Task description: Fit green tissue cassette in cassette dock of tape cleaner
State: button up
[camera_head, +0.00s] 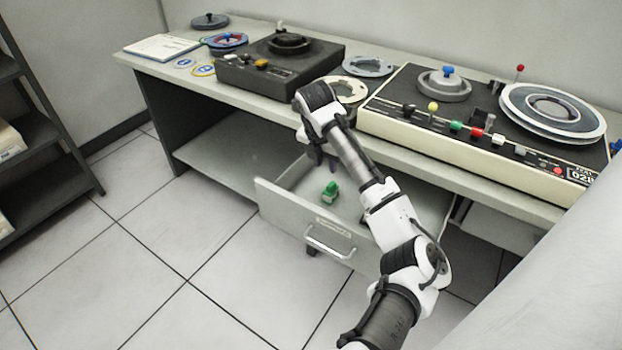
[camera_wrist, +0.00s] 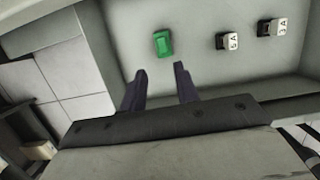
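The green tissue cassette (camera_head: 330,192) lies in the open drawer (camera_head: 300,215) under the desk. It also shows in the wrist view (camera_wrist: 162,43), lying on the drawer floor beyond my fingertips. My gripper (camera_head: 322,158) hangs over the drawer, pointing down, behind the cassette in the head view. In the wrist view its two dark fingers (camera_wrist: 160,78) are apart with nothing between them. The tape machine with coloured knobs (camera_head: 470,125) and a darker tape unit (camera_head: 280,65) stand on the desk. I cannot tell which one is the tape cleaner, and I cannot make out the dock.
The desk edge (camera_head: 230,95) overhangs the drawer's back. A dark shelf (camera_head: 45,135) stands at left. The floor (camera_head: 150,240) between is clear.

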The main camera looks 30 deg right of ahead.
aim_at(330, 185)
jog(key=b+x, duration=0.1)
jog(key=x, duration=0.1)
jog(key=b+x, duration=0.4)
jog(key=shift+s+d, duration=0.1)
jog(key=shift+s, duration=0.2)
jog(key=shift+x, duration=1.8)
grip_shut()
jog(key=shift+r+p, duration=2.55)
jog(key=shift+r, duration=0.5)
